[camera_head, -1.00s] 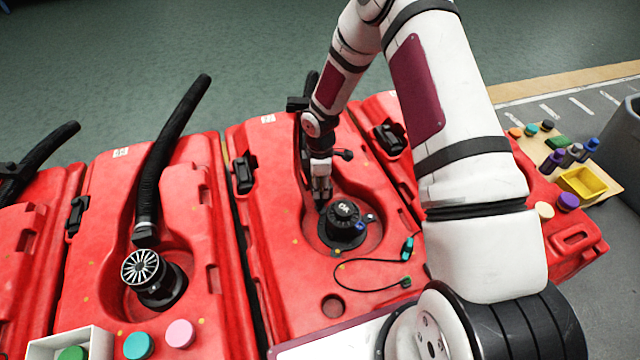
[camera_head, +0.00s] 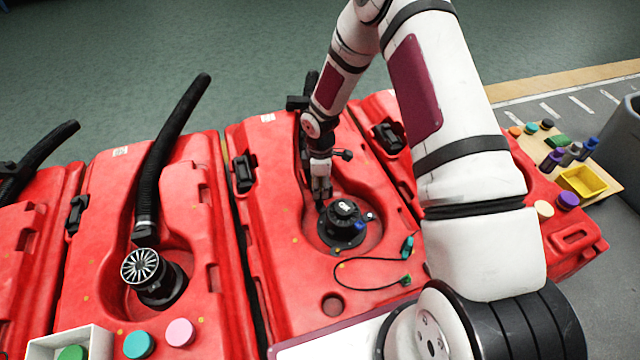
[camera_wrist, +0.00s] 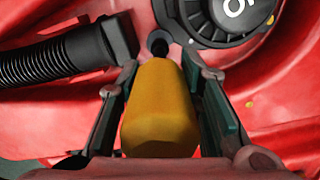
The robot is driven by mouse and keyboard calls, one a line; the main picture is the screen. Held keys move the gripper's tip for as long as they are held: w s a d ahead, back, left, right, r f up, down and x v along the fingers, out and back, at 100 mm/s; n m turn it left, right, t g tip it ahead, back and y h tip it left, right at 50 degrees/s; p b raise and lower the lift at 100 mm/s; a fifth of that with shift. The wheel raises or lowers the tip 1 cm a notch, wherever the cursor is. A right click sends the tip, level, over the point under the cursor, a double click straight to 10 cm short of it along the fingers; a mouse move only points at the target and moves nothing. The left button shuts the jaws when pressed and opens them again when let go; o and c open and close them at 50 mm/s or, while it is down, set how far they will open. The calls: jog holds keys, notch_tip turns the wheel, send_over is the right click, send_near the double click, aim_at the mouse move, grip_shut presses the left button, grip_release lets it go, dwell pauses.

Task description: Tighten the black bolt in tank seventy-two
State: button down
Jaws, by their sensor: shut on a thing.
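My gripper (camera_head: 321,193) points down into the red tank (camera_head: 285,240) under my arm, just left of a black round cap (camera_head: 345,218). In the wrist view my gripper (camera_wrist: 162,80) is shut on a yellow block-shaped handle (camera_wrist: 160,115). At the handle's far end is a small dark round piece (camera_wrist: 158,43), beside the black cap with white lettering (camera_wrist: 230,18). I cannot tell whether this piece is the black bolt or the tool's tip. No tank number is readable.
A black ribbed hose (camera_wrist: 45,60) lies close on the left in the wrist view. A thin cable (camera_head: 365,288) lies on the tank. Another red tank (camera_head: 105,215) stands left. A yellow bin (camera_head: 582,183) and several coloured bottles are at right.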

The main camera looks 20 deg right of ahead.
jog(key=shift+f+b, duration=0.5)
jog(key=shift+f, duration=0.45)
dwell(2.5)
jog(key=shift+r+p, duration=1.85)
jog(key=shift+r, duration=0.7)
